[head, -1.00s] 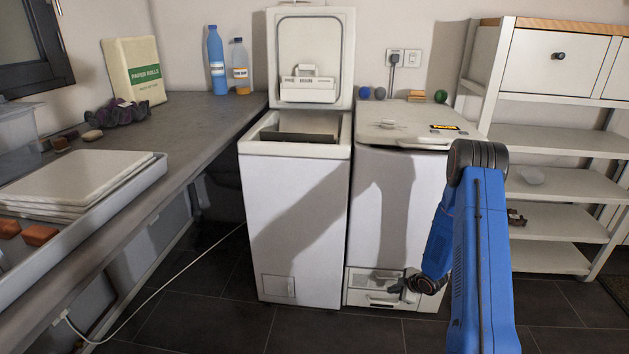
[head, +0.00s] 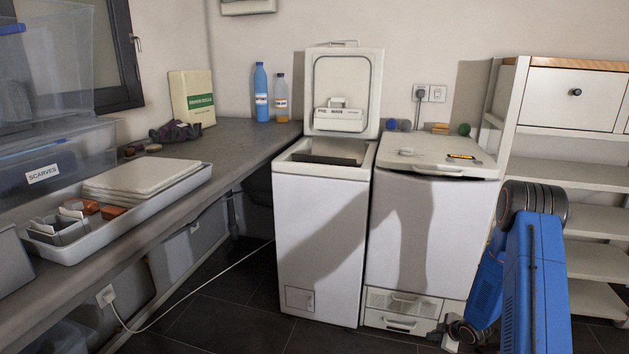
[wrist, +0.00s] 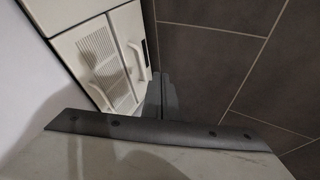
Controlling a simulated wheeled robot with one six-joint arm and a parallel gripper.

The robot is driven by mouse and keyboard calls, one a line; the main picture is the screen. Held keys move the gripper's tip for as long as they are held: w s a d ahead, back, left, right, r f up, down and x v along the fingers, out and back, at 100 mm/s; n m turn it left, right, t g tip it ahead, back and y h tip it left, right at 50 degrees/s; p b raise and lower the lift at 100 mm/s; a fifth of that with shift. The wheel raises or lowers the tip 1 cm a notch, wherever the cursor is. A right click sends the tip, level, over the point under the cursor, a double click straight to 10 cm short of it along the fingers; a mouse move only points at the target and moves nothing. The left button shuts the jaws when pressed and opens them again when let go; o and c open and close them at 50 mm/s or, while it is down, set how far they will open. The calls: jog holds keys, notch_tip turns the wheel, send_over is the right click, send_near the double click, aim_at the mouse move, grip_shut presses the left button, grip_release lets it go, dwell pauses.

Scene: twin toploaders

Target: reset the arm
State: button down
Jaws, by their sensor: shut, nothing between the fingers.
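My blue arm (head: 535,280) shows at the lower right of the head view, bent down in front of the right toploader (head: 415,240). My gripper (head: 450,335) is low, near that machine's bottom right corner and partly hidden by the arm and the frame edge. In the wrist view my gripper (wrist: 161,97) is shut and empty. It points toward the dark floor tiles, just right of the machine's lower panel with its vent and handles (wrist: 108,65). I cannot tell whether it touches the panel.
The left toploader (head: 318,240) has its lid (head: 343,95) raised; the right one's lid (head: 430,160) is down. A white shelf unit (head: 590,175) stands at the right. A counter (head: 240,145) runs along the left. A white cable (head: 190,298) crosses the floor.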

notch_tip(320, 180, up, 19)
jog(key=m+h, duration=0.3)
jog(key=s+a+r+m+h, duration=0.15)
jog(key=s+r, duration=0.25)
jog(key=r, duration=0.4)
jog(key=s+a+r+m, duration=0.1)
jog(key=s+r+m, duration=0.1)
jog(key=s+r, duration=0.5)
jog(key=s+a+r+m+g, duration=0.1)
jog(key=s+a+r+m, duration=0.4)
jog(key=s+r, duration=0.8)
jog(key=s+a+r, duration=0.1)
jog(key=s+a, duration=0.2)
jog(key=s, duration=0.3)
jog(key=s+a+r+m+y, duration=0.1)
jog(key=s+a, duration=0.2)
jog(key=s, duration=0.4)
jog(key=s+a+r+m+g+y, duration=0.1)
jog(key=s+a+r, duration=0.1)
jog(key=s, duration=0.5)
jog(key=shift+s+a, duration=0.2)
jog(key=shift+a, duration=0.45)
